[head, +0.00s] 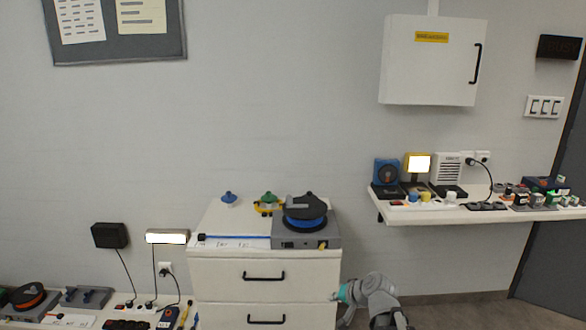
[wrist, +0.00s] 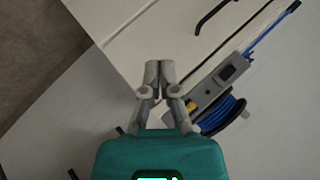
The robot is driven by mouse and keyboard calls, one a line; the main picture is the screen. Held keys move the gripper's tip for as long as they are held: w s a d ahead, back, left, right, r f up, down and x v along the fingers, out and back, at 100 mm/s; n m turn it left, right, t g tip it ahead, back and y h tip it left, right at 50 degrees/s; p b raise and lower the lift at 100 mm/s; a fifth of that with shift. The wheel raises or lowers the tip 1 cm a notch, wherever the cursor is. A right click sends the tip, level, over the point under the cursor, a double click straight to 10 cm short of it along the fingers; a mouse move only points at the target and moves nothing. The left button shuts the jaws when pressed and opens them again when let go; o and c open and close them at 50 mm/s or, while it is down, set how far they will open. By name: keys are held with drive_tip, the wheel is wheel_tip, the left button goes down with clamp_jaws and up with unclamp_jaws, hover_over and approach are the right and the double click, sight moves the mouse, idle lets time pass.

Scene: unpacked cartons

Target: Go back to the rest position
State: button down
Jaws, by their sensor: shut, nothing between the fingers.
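My gripper (wrist: 159,72) is in the middle of the wrist view, its two grey fingers together with nothing held between them. In the head view my arm rises at the bottom, just right of the white drawer cabinet (head: 265,272), with the teal gripper body near the cabinet's right edge. The fingertips are too small to make out there. The wrist view is tilted and shows a grey unit with a blue cable reel (wrist: 222,113) beyond the fingers. I cannot tell the distance between them.
The cabinet top holds a grey unit with a black and blue reel (head: 305,213), a green and yellow item (head: 268,202) and a blue knob (head: 229,198). A wall shelf (head: 420,214) with devices is at right. A low bench at left holds several items.

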drive_tip(key=s+d+f+n+g+h, duration=0.2)
drive_tip(key=s+f+g+h, duration=0.15)
drive_tip(key=s, duration=0.35)
drive_tip(key=s+d+f+n+g+h, duration=0.2)
drive_tip(key=s+d+g+h, duration=0.15)
drive_tip(key=s, duration=0.35)
wheel_tip(320, 180, up, 24)
drive_tip(key=p, duration=2.4)
drive_tip(key=shift+a+y, duration=0.25)
drive_tip(key=shift+y, duration=0.15)
drive_tip(key=shift+f, duration=0.1)
